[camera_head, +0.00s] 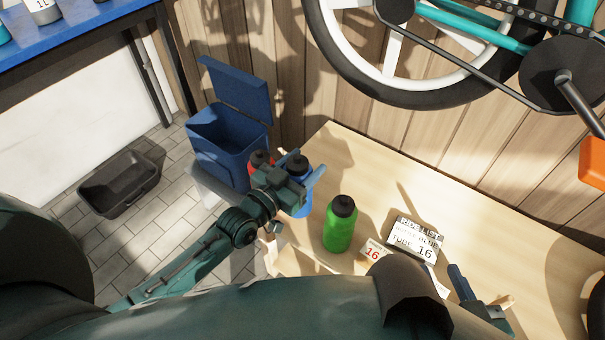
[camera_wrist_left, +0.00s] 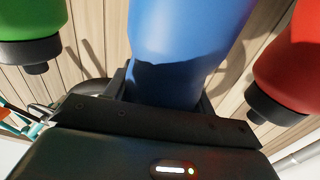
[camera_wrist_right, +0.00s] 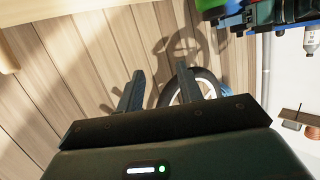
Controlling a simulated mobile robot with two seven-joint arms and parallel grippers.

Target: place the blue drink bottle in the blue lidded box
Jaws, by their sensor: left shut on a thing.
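The blue drink bottle (camera_head: 301,203) with a black cap stands upright at the workbench's left edge. My left gripper (camera_head: 303,178) is shut on it near the top, and the blue body (camera_wrist_left: 185,35) also fills the middle of the left wrist view. The gripper partly hides the bottle in the head view.
A red bottle (camera_head: 257,160) is close to the left of the blue one, and a green bottle (camera_head: 340,226) to the right. A black crate (camera_head: 120,184) is on the floor.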

